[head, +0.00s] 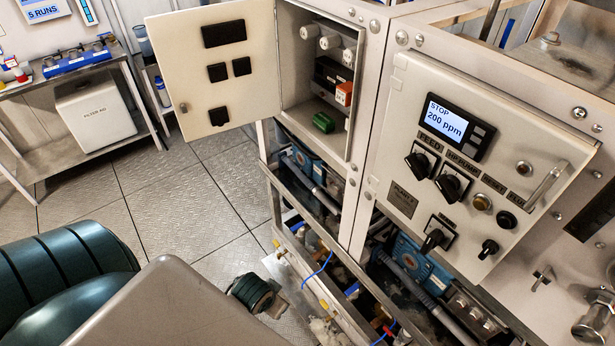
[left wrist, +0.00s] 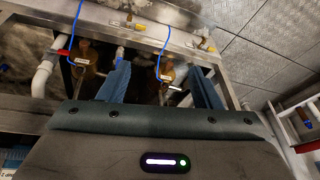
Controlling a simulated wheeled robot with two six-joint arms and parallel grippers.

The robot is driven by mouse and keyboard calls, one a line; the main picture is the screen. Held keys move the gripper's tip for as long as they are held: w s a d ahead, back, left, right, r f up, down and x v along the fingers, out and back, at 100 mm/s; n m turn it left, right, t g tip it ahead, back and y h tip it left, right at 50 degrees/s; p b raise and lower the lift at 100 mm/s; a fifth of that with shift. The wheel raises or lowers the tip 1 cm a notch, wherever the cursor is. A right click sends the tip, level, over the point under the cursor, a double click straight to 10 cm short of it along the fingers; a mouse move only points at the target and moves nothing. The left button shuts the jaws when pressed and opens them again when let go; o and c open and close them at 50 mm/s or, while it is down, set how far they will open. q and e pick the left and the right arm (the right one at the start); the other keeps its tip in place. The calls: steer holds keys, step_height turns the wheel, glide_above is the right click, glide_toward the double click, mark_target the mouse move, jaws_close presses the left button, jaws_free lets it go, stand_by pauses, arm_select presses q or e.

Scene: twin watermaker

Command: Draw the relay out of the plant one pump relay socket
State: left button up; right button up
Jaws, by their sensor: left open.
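The left cabinet (head: 364,120) stands open in the head view, its door (head: 215,75) swung left. Inside, a black block (head: 327,74) that looks like a socket sits on the back wall. A small orange-red block with a white face (head: 344,93), perhaps the relay, is beside its right end. A green block (head: 323,122) lies on the cabinet floor. I cannot read which plant this cabinet belongs to. My left gripper (left wrist: 157,72) is open and empty in the left wrist view, its blue fingers over low pipework, away from the cabinet. My right gripper is not visible.
White round fittings (head: 328,42) sit above the black block. The right cabinet's closed panel (head: 410,125) has a screen reading STOP 200 ppm, and knobs. Below are a metal frame, pipes and blue hoses (head: 318,270). Open floor (head: 190,190) lies left, before a bench (head: 130,100).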

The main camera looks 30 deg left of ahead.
arm_select(q)
steer(key=w+r+t+p, duration=0.15)
steer(key=w+r, duration=0.25)
steer(key=r, duration=0.6)
steer(key=w+r+t+p, duration=0.1)
steer(key=w+r+t, duration=0.15)
steer(key=r, duration=0.85)
steer(key=m+t+h+p, duration=0.1)
steer(key=m+t+h, duration=0.2)
steer(key=t+h, duration=0.2)
glide_toward(341, 90)
steer(key=p+x, duration=0.4)
steer(key=x, duration=0.5)
steer(key=shift+w+d, duration=0.15)
steer(key=shift+w, duration=0.25)
steer(key=shift+w+d+f+p, duration=0.15)
steer(key=shift+w+f+p, duration=0.2)
steer(key=shift+w+f, duration=0.1)
